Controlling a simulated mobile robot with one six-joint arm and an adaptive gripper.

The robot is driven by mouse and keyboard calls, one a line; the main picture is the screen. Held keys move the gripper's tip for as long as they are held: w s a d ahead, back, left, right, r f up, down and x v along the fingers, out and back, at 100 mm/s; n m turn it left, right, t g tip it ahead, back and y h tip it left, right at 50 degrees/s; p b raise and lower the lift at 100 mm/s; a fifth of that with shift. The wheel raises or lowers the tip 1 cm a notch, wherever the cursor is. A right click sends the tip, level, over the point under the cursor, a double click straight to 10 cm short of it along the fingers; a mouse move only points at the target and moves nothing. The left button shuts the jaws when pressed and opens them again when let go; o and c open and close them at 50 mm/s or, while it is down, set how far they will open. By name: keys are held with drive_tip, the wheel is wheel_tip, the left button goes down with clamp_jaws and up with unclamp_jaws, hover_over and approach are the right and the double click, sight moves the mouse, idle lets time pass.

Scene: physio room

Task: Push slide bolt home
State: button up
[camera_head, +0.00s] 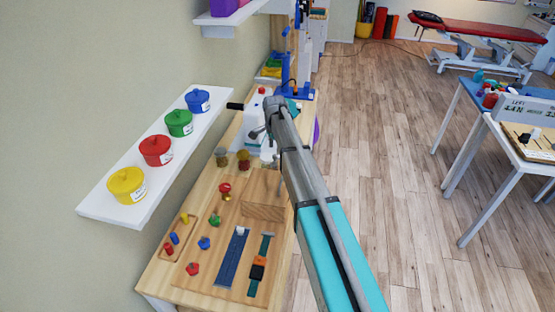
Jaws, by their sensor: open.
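I cannot make out a slide bolt for certain. A wooden activity board (213,262) lies on the wooden bench on the left. It carries a blue strip (232,258) with a white tab at its far end, and a teal strap with an orange and black buckle (257,268). On the right table, a small board (522,145) carries dark and pale fittings too small to identify. My arm reaches over the bench's right side.
A white shelf (100,208) with several coloured pots runs along the wall left of the bench. Open floor (385,170) lies between the bench and the right table (450,120).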

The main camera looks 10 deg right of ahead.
sight(275, 156)
drive_tip(key=shift+f+b, duration=1.65)
drive_tip(key=shift+f, duration=0.3)
clamp_jaws()
drive_tip(key=shift+s, duration=0.1)
